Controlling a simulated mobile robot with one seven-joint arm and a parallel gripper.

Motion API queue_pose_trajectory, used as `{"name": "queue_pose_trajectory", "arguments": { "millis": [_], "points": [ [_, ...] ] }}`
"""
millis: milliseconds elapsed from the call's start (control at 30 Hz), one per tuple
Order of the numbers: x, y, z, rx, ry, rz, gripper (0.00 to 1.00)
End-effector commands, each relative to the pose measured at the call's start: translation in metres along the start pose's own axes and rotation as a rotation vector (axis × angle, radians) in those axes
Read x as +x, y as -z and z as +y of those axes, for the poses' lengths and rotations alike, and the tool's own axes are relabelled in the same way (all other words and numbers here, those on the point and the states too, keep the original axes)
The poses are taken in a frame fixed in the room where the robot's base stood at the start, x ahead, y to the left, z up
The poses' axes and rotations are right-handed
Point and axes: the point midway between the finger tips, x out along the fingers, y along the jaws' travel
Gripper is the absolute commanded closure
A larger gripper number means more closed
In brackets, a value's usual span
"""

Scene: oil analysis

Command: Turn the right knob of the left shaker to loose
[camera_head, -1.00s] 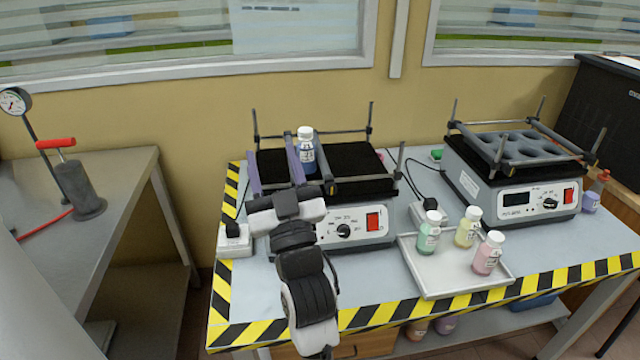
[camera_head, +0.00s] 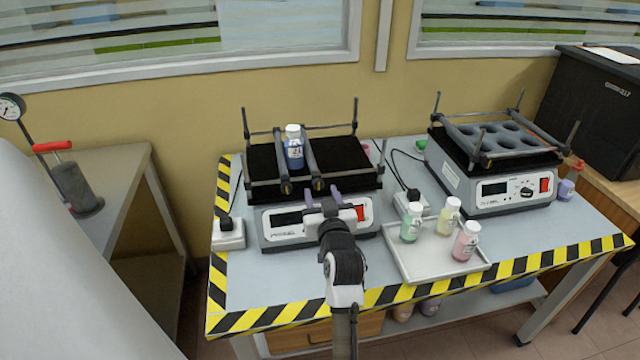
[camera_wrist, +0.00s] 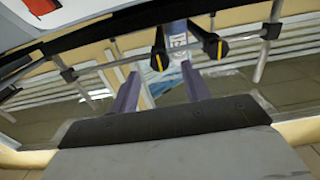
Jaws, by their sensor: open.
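The left shaker (camera_head: 290,222) stands on the table with a black platform. Two clamp bars cross it on either side of a white-capped blue bottle (camera_head: 294,150). Each bar ends in a black front knob. The right knob (camera_head: 317,184) lies just beyond my gripper (camera_head: 322,195), which is open and empty in front of the shaker. The wrist view appears inverted. There the right knob (camera_wrist: 160,60), with a yellow mark, shows between the purple fingertips, apart from both. The left knob (camera_wrist: 216,46) lies outside them. My wrist hides part of the control panel.
A tray (camera_head: 420,266) with green, yellow and pink bottles stands to the right. A second shaker (camera_head: 500,185) is farther right. A power socket (camera_head: 228,236) sits left of the left shaker. The striped front table area is mostly clear.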

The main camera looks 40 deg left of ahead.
Motion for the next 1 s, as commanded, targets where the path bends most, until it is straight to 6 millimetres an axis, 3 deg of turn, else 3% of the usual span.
{"name": "queue_pose_trajectory", "arguments": {
  "millis": [200, 567, 900, 1000],
  "points": [
    [0.023, 0.001, 0.0, 0.0, 0.0, 0.0, 0.53],
    [0.027, 0.0, 0.0, 0.0, 0.0, 0.001, 0.53],
    [0.027, 0.0, 0.0, 0.0, 0.0, 0.001, 0.97],
    [0.027, 0.0, 0.0, -0.002, 0.0, 0.001, 0.97]
  ]
}}
